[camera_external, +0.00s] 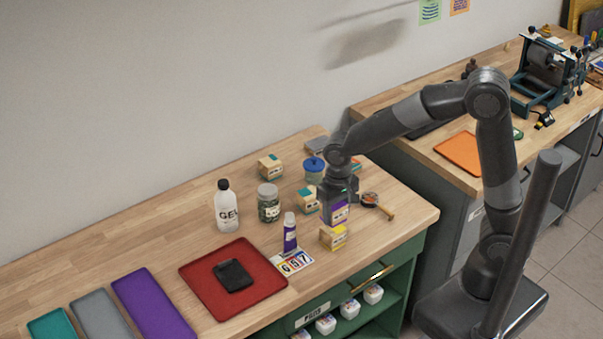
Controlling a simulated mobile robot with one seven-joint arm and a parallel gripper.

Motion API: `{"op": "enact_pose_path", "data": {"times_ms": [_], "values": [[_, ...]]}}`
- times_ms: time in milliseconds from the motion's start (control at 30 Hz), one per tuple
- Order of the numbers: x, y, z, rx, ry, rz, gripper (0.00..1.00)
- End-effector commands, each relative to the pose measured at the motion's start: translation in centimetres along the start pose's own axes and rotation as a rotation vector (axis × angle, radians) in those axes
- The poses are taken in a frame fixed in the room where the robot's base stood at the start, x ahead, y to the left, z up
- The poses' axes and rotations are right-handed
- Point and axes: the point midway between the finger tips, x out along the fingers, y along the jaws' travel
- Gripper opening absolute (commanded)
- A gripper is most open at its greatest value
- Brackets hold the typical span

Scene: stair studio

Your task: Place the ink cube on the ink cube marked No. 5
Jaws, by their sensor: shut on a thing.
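My gripper (338,198) points down over the right part of the workbench, shut on an ink cube with a purple face (340,214). The fingers hide the upper part of this cube. A yellow-marked cube (333,236) sits on the bench just in front of it. A teal-marked cube (307,200) stands just to the left. Another teal-topped cube (270,166) stands farther back. The numbers on the cubes are too small to read, so I cannot tell which is No. 5. I cannot tell whether the held cube touches anything below.
A purple tube (290,234), a glass jar (268,203), a white GEL bottle (226,206) and a blue-lidded jar (314,170) crowd the left. A wooden-handled tool (378,204) lies right. A red tray (233,279) lies farther left.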

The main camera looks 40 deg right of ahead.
Motion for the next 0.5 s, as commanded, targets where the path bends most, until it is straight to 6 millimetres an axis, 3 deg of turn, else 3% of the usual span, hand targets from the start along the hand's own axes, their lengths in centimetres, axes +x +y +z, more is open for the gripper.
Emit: {"op": "enact_pose_path", "data": {"times_ms": [200, 500], "values": [[2.9, 0.1, 0.0, 0.000, -0.002, 0.001, 0.26], [3.1, 0.1, 0.0, 0.000, -0.001, 0.000, 0.26]]}}
